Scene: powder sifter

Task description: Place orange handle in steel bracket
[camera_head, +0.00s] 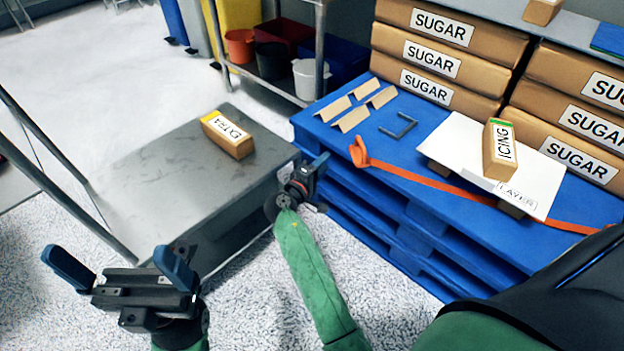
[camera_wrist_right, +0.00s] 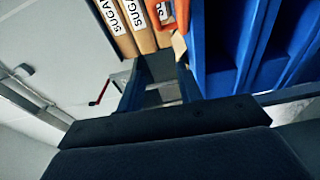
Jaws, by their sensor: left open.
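The orange handle (camera_head: 358,152) is at the near left edge of the blue pallet, on the end of an orange strap (camera_head: 440,184). The handle shows beyond the fingertips at the top of the right wrist view (camera_wrist_right: 165,22). The steel bracket (camera_head: 398,126), a small grey U shape, lies on the pallet just behind the handle. My right gripper (camera_head: 318,182) is left of the handle, beside the pallet edge; its fingers stand apart in the wrist view (camera_wrist_right: 162,66), with nothing visible between them. My left gripper (camera_head: 122,276) is open and empty at lower left.
A white board (camera_head: 462,140) with an ICING box (camera_head: 497,152) lies over the strap on the blue pallet (camera_head: 340,135). Cardboard corner pieces (camera_head: 352,119) lie behind the handle. SUGAR boxes (camera_head: 440,60) stand at the back. A grey platform (camera_head: 165,165) holds an EXTRA box (camera_head: 228,135).

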